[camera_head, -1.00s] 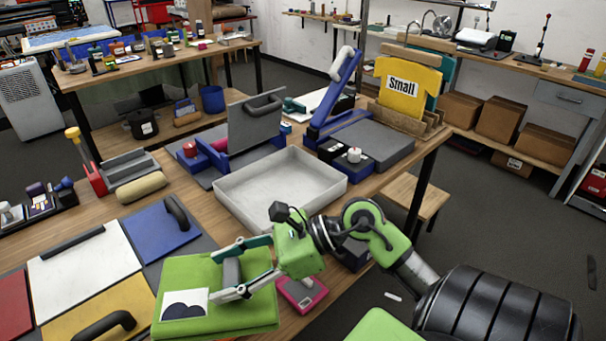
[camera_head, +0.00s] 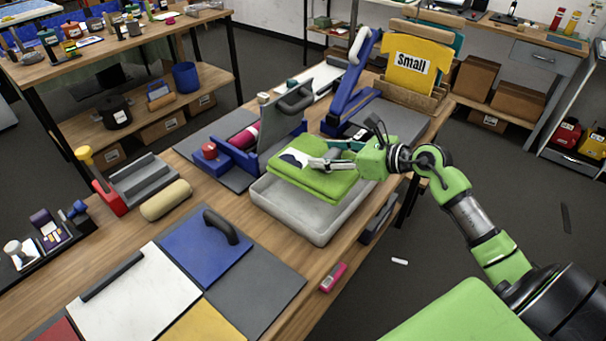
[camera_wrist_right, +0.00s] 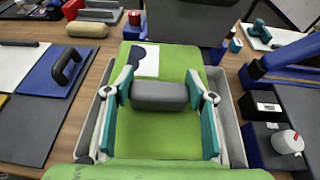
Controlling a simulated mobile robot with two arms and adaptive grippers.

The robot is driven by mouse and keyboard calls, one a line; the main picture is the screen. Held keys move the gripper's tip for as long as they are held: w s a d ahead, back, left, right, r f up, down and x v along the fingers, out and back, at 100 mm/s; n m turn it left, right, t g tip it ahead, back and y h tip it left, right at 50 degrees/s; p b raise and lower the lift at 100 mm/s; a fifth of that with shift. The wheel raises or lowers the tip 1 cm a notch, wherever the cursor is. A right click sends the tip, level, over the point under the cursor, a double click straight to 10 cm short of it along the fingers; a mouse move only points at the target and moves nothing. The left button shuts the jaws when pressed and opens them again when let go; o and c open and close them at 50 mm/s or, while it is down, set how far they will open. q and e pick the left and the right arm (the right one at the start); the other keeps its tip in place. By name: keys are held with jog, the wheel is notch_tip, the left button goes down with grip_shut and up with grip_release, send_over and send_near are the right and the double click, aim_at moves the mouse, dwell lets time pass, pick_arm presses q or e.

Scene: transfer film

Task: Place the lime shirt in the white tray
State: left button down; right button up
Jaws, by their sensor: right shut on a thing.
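The folded lime shirt (camera_head: 318,177), with a white and dark print patch, is over the white tray (camera_head: 299,225) in the head view. My right gripper (camera_head: 335,162) is shut on the shirt from the right side. In the right wrist view the shirt (camera_wrist_right: 150,136) lies between the two fingers, under a grey block-like piece. The tray's side walls (camera_wrist_right: 232,135) show on both sides of the shirt. Whether the shirt touches the tray floor cannot be told. My left gripper is not in view.
A blue and grey press (camera_head: 240,150) stands behind the tray, and a tall blue lever arm (camera_head: 352,85) is to its right. Coloured panels (camera_head: 205,245) lie at the front left. A tan roll (camera_head: 166,200) and a pink device (camera_head: 333,277) lie on the table.

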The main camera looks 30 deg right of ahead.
jog(key=shift+w+d+f+m, duration=0.15)
jog(key=shift+w+d, duration=0.15)
jog(key=shift+w, duration=0.15)
jog(key=shift+w+d+m, duration=0.15)
jog(key=shift+w+d, duration=0.1)
jog(key=shift+w, duration=0.15)
notch_tip(320, 180, down, 8)
jog(key=shift+s+f+p, duration=0.15)
jog(key=shift+p, duration=0.7)
jog(key=shift+f, duration=0.3)
jog(key=shift+f, duration=0.2)
jog(key=o, duration=1.5)
jog(key=shift+o, duration=0.2)
